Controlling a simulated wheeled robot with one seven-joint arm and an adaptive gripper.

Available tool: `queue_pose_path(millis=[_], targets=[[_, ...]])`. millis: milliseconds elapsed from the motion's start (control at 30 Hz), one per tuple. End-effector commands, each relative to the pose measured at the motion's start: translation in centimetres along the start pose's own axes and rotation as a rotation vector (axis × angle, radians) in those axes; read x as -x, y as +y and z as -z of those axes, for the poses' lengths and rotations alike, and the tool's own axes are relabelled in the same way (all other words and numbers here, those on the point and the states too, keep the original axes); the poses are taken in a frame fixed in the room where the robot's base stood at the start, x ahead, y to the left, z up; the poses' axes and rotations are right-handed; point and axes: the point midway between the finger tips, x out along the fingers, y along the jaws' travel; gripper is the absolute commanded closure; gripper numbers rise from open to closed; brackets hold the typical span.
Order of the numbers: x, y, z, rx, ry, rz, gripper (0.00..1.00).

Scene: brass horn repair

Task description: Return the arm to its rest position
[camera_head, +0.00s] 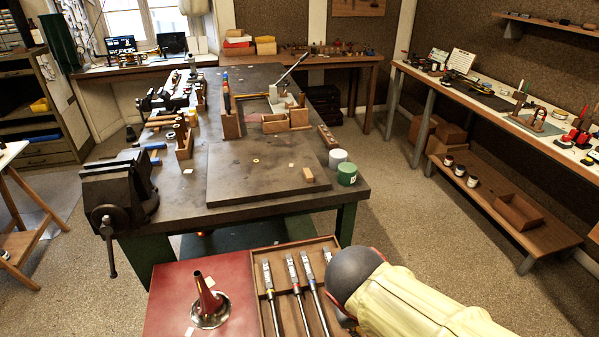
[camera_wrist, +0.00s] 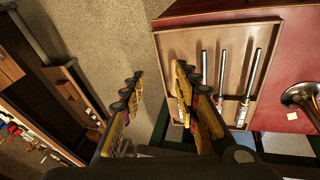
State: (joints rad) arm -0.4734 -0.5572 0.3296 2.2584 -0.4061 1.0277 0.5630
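My arm (camera_head: 420,300) reaches in from the bottom right of the head view, in a pale yellow cover with a dark grey joint at its end. My gripper (camera_wrist: 158,76) shows in the wrist view with its two yellow and black fingers apart and nothing visible between them. The head view does not clearly show the fingers. In the wrist view the right finger overlaps the left part of a shallow wooden tray (camera_wrist: 230,72); I cannot tell whether they touch. The tray also shows in the head view (camera_head: 257,290), holding several silver rod-like tools (camera_head: 299,283).
The tray and a brass horn bell (camera_head: 210,312) with a red cone sit on a red surface (camera_head: 170,290). A dark workbench (camera_head: 265,190) with a vise (camera_head: 118,195) stands beyond. A long shelf bench (camera_head: 480,110) lines the right wall. Open floor (camera_head: 420,215) lies between.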

Motion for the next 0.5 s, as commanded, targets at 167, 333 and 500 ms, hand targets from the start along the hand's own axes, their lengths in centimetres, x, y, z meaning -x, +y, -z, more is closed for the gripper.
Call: queue_pose_path(millis=[167,333,500], targets=[[3.4,3.7,-1.1,-0.09,0.057,0.125,0.69],[6.1,5.9,-1.7,-0.144,0.152,0.202,0.69],[7.7,7.0,-1.9,-0.168,0.223,0.229,0.69]])
